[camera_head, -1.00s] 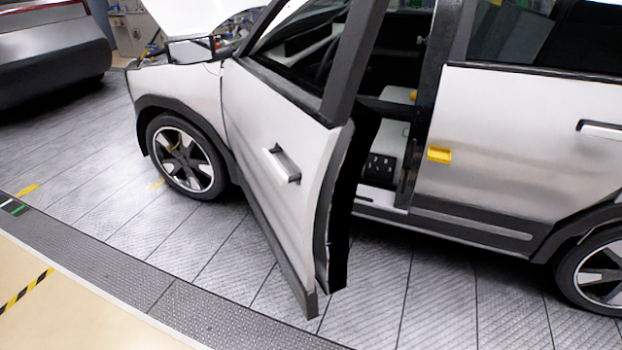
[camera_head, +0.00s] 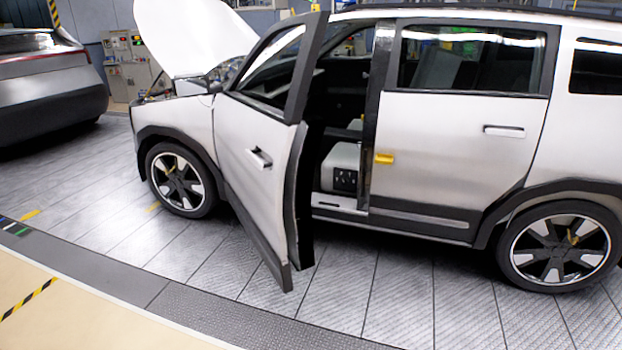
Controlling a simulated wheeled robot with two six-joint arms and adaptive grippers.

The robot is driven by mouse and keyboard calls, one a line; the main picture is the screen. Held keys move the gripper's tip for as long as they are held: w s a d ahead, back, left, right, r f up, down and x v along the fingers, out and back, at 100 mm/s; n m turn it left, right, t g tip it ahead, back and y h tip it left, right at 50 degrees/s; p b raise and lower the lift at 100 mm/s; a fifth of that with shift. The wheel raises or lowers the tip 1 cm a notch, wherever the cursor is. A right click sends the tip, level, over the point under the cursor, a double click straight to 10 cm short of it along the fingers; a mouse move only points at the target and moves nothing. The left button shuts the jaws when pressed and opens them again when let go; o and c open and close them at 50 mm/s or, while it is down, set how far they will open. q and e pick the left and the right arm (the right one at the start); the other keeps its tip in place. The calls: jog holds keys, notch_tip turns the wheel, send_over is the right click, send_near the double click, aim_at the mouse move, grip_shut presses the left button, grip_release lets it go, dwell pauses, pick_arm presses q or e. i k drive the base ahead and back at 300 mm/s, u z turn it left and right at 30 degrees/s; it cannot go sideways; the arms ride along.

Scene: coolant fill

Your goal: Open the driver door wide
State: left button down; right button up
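The driver door (camera_head: 262,175) of the silver car stands open, swung outward from its front hinge side, with a clear gap behind it. Its handle (camera_head: 259,158) is on the outer panel, facing me. Through the gap I see the dark cabin and a light seat base (camera_head: 342,167). The rear door (camera_head: 445,150) is shut. Neither of my grippers shows in the head view.
The car's hood (camera_head: 195,38) is raised at the front. Another grey car (camera_head: 45,75) stands at the left. The tiled floor (camera_head: 330,285) in front of the open door is clear. A striped-marked beige floor area (camera_head: 90,310) lies at the lower left.

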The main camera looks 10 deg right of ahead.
aim_at(272, 204)
jog(key=z, duration=0.65)
jog(key=i, duration=0.85)
jog(key=z, duration=0.55)
jog(key=i, duration=0.6)
jog(key=u, duration=0.05)
